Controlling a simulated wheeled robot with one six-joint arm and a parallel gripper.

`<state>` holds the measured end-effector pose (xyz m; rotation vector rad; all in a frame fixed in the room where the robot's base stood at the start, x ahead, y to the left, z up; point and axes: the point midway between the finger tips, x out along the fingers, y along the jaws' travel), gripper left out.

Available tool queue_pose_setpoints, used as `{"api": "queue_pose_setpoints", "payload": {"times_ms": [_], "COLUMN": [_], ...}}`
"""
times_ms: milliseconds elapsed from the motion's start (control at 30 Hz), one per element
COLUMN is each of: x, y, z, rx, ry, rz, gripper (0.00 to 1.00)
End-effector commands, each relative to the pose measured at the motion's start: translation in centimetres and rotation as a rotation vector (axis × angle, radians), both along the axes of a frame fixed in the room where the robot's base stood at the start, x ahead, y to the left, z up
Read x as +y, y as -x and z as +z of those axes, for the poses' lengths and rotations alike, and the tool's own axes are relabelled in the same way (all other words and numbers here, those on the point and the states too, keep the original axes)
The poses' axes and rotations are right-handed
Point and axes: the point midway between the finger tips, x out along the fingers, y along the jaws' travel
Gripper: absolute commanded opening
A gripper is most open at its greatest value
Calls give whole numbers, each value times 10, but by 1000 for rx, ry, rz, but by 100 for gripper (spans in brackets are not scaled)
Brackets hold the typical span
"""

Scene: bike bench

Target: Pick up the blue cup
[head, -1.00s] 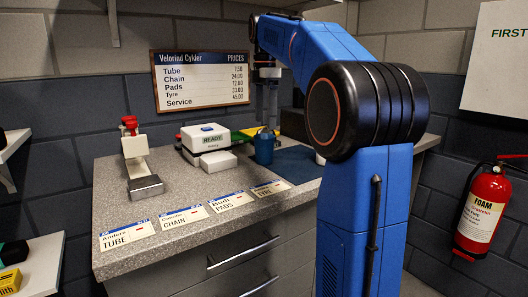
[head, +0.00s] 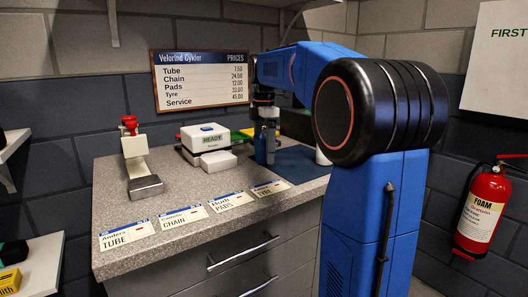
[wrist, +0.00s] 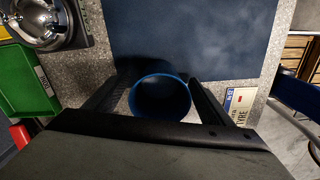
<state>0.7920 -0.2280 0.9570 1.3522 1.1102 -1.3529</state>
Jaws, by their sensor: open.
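The blue cup (head: 260,150) stands upright on the counter by the blue mat in the head view, partly hidden by my gripper (head: 267,142). In the wrist view the cup (wrist: 160,98) shows as a round blue rim with a dark inside. My gripper's two fingers stand on either side of it, open. I cannot tell whether either finger touches the cup.
A blue mat (head: 298,163) lies right of the cup, with a white cup (head: 322,157) partly behind my arm. A white READY box (head: 204,139) stands to the left. A green bin (wrist: 22,85) is near the gripper. Paper tags (head: 182,217) line the counter's front.

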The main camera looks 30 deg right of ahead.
Motion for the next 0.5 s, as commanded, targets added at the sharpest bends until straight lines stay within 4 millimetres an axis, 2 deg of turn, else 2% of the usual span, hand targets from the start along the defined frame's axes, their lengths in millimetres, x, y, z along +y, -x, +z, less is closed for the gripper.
{"api": "queue_pose_setpoints", "payload": {"times_ms": [233,433,500], "x": [0,0,0], "y": [0,0,0], "z": [-1,-1,-1], "rx": [-1,0,-1], "ry": [0,0,0], "rz": [0,0,0], "gripper": [76,29,29]}}
